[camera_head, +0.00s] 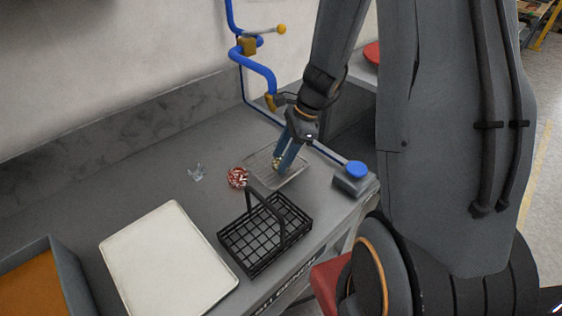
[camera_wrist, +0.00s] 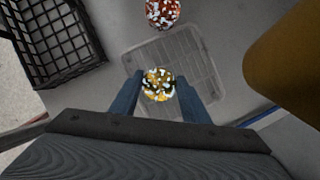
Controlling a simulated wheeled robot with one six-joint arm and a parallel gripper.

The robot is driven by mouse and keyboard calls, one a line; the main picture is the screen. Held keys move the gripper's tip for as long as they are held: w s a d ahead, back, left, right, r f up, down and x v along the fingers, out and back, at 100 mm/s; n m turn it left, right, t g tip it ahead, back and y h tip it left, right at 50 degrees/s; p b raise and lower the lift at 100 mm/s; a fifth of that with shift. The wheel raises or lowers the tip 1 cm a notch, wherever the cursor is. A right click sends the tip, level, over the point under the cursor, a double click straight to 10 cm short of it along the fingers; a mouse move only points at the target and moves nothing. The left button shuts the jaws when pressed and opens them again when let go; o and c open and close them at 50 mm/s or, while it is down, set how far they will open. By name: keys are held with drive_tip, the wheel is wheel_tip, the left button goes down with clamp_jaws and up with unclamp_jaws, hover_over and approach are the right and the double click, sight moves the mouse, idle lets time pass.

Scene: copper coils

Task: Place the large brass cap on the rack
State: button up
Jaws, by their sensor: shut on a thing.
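The large brass cap (camera_wrist: 158,84) looks like a round yellow, white and black speckled piece in the wrist view. My gripper (camera_wrist: 160,92) is shut on it, with a blue finger on either side. In the head view, my gripper (camera_head: 283,163) points down with the cap (camera_head: 276,163) partly hidden at its fingertips. The rack seems to be the flat, pale gridded piece (camera_wrist: 198,60) lying on the bench under the gripper; it also shows in the head view (camera_head: 262,160). The cap appears over the rack; I cannot tell whether it touches it.
A red and white speckled ball (camera_head: 237,177) lies left of the rack. A black wire basket (camera_head: 266,238) with a raised handle stands in front. A box with a blue button (camera_head: 355,172) stands right, and blue piping (camera_head: 262,72) rises behind. A white board (camera_head: 165,258) lies left.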

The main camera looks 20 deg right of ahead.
drive_tip(key=shift+f, duration=0.3)
drive_tip(key=o, duration=1.1)
drive_tip(key=shift+r, duration=0.1)
drive_tip(key=w+b+v, duration=0.1)
drive_tip(key=b+v, duration=0.1)
drive_tip(key=v, duration=0.9)
drive_tip(key=shift+s+a+f+n+t+h, duration=0.1)
drive_tip(key=shift+s+a+f+n+h, duration=0.55)
drive_tip(key=shift+s+n, duration=2)
drive_tip(key=shift+s+a+f+n+t+h, duration=0.1)
drive_tip(key=shift+s+a+n+h, duration=1)
drive_tip(key=shift+n, duration=2.9)
drive_tip(key=shift+s+a+f+n+t+h, duration=0.1)
drive_tip(key=shift+s+a+f+n+h, duration=0.35)
drive_tip(key=shift+s+a+n, duration=2.15)
drive_tip(key=shift+w+d+n, duration=0.25)
drive_tip(key=shift+d+n, duration=0.15)
drive_tip(key=shift+d, duration=0.15)
drive_tip(key=shift+w+d+n, duration=0.3)
drive_tip(key=shift+d+n, duration=0.05)
drive_tip(key=shift+d, duration=0.25)
